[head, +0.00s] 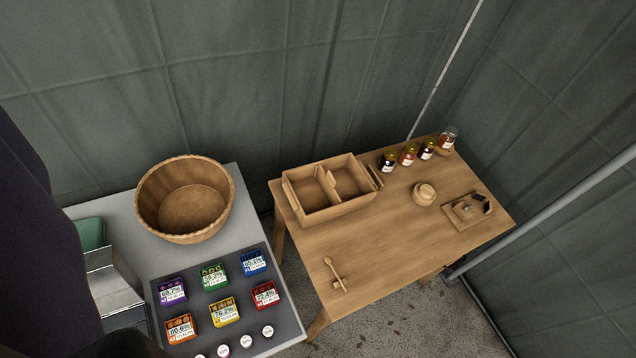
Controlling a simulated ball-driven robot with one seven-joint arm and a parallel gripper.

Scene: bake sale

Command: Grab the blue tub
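The blue tub (252,262) is a small blue container with a printed label. It stands in the back row, at the right end, of a group of coloured tubs on a dark mat (206,338) on the grey table. A green tub (214,276) is directly to its left and a red tub (264,296) is in front of it. My gripper is not in view, and nothing is seen touching the blue tub.
A large round wicker basket (186,234) stands behind the tubs. Purple (172,291), orange (181,328) and yellow (224,311) tubs share the mat. A wooden table (390,245) on the right holds a divided box (325,214) and jars. A dark shape blocks the left edge.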

